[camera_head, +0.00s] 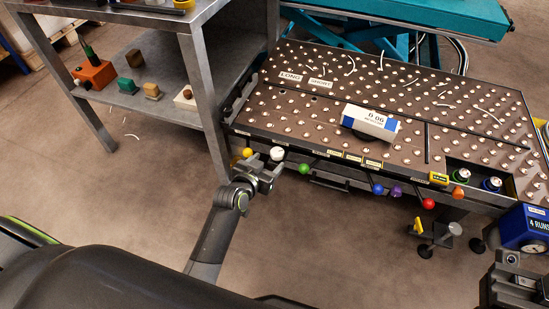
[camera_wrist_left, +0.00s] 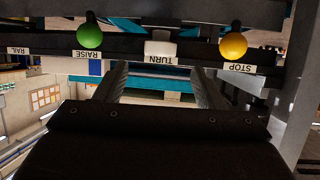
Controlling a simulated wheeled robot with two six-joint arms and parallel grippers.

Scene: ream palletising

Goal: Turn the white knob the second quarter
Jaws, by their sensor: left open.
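The white knob (camera_head: 277,154) sits on the front edge of the ball-topped table, between the yellow and green knobs. In the left wrist view the white knob (camera_wrist_left: 160,47) shows above the label TURN, which reads upside down. My left gripper (camera_head: 267,173) is open just in front of the knob. In the left wrist view the two fingers of my left gripper (camera_wrist_left: 158,82) stand apart, with the knob centred beyond their tips and no clear contact. My right gripper (camera_head: 515,283) shows partly at the lower right corner; its jaws are not clear.
A yellow knob (camera_head: 248,152) and a green knob (camera_head: 303,168) flank the white one closely. Blue, purple and red knobs follow to the right. A white and blue ream (camera_head: 370,122) lies on the table (camera_head: 300,110). A grey shelf (camera_head: 205,95) stands at left.

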